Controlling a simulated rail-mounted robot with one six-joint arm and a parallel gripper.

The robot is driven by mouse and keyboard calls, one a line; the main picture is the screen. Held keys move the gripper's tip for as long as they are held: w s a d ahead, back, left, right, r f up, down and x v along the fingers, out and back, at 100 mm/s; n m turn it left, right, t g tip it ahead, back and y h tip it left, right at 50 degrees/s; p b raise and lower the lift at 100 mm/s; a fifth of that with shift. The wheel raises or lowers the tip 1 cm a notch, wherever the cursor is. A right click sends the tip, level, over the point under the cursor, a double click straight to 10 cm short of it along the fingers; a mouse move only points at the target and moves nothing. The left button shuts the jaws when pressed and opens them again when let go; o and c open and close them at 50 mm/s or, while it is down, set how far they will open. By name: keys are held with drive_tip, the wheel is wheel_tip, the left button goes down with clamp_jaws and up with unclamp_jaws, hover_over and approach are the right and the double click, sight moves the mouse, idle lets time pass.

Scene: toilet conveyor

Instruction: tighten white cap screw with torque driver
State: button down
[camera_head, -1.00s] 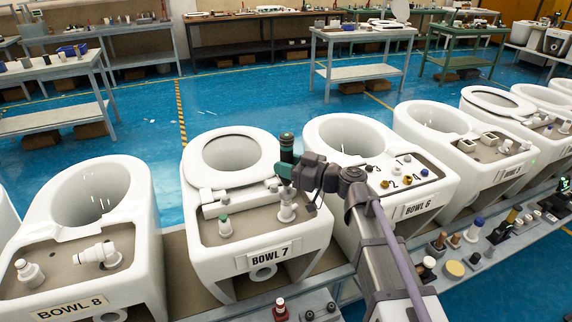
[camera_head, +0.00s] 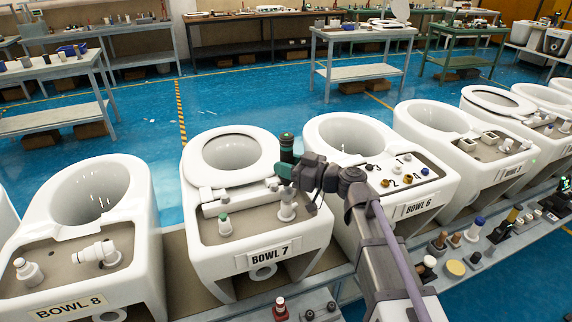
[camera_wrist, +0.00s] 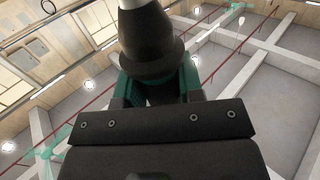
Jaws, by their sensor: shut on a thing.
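The torque driver (camera_head: 286,146), black with a green band, stands upright above the deck of BOWL 7. My gripper (camera_head: 287,171) is shut on it. In the wrist view my gripper's green fingers (camera_wrist: 189,80) are on either side of the black driver (camera_wrist: 150,38). The driver's lower end is over or close to a white fitting (camera_head: 287,212) on the right of the deck; I cannot tell whether they touch. I cannot tell which white part is the cap screw. A white fitting with a green top (camera_head: 224,226) stands on the left of the deck.
BOWL 7 (camera_head: 204,262) has its seat ring (camera_head: 262,162) behind the deck. BOWL 8 (camera_head: 148,255) is at left and BOWL 6 (camera_head: 445,185) at right, close by. Several small parts stand on a shelf at lower right.

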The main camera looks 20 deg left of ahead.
sight(286, 154)
drive_tip(key=shift+s+f+b, duration=0.1)
drive_tip(key=shift+f+b, duration=0.9)
drive_tip(key=shift+f, duration=0.05)
idle(1.6)
drive_tip(key=shift+r, duration=0.15)
idle(1.4)
wheel_tip(286, 154, up, 5)
drive_tip(key=p, duration=0.5)
idle(0.4)
